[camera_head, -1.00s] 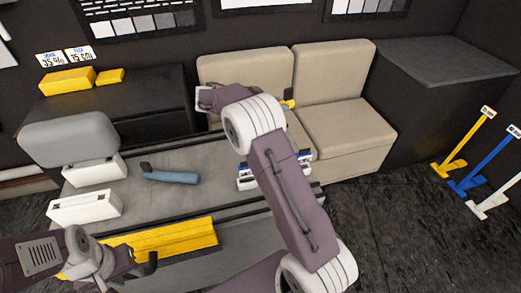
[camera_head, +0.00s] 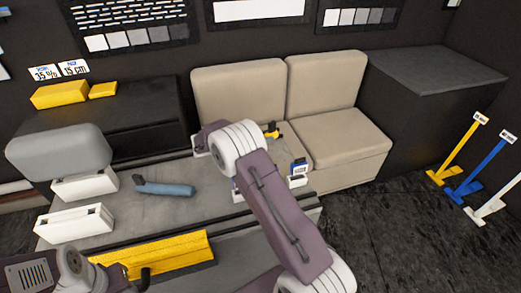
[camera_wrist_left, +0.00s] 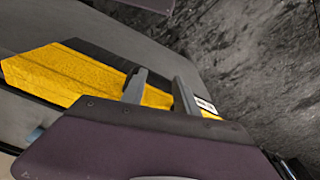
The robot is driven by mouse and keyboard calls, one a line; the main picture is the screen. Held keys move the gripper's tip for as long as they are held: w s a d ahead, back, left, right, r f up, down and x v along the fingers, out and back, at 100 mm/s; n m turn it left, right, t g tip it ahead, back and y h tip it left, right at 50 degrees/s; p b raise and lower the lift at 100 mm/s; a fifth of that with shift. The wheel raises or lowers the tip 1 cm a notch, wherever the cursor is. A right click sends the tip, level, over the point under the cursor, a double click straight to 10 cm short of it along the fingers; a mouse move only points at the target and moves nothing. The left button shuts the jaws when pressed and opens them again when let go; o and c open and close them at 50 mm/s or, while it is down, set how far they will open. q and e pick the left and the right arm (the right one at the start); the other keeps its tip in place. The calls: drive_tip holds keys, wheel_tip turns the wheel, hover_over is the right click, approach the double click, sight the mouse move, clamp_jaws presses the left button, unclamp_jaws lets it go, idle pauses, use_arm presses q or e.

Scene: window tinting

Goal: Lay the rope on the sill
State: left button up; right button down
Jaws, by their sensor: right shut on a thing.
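A blue-grey rolled cloth (camera_head: 163,188), the most rope-like thing here, lies on the grey surface. A long yellow textured strip (camera_head: 170,250) lies along the near edge, perhaps the sill; it also shows in the left wrist view (camera_wrist_left: 45,75). My right gripper (camera_head: 270,129) is largely behind my arm link, over the caddy. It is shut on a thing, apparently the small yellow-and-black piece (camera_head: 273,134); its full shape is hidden. My left gripper (camera_wrist_left: 160,80) has its fingers apart over the strip, with nothing visibly held; whether they touch the strip is unclear.
A white caddy (camera_head: 298,181) with bottles stands partly behind my right arm. Two white boxes (camera_head: 75,223) and a grey headrest-like block (camera_head: 58,150) are at left. A beige seat (camera_head: 345,135) stands behind.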

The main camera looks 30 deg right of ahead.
wheel_tip(320, 180, down, 5)
drive_tip(key=shift+r, duration=0.1)
drive_tip(key=c, duration=1)
unclamp_jaws()
use_arm(q)
drive_tip(key=shift+r, duration=0.15)
use_arm(e)
drive_tip(key=shift+o, duration=0.2)
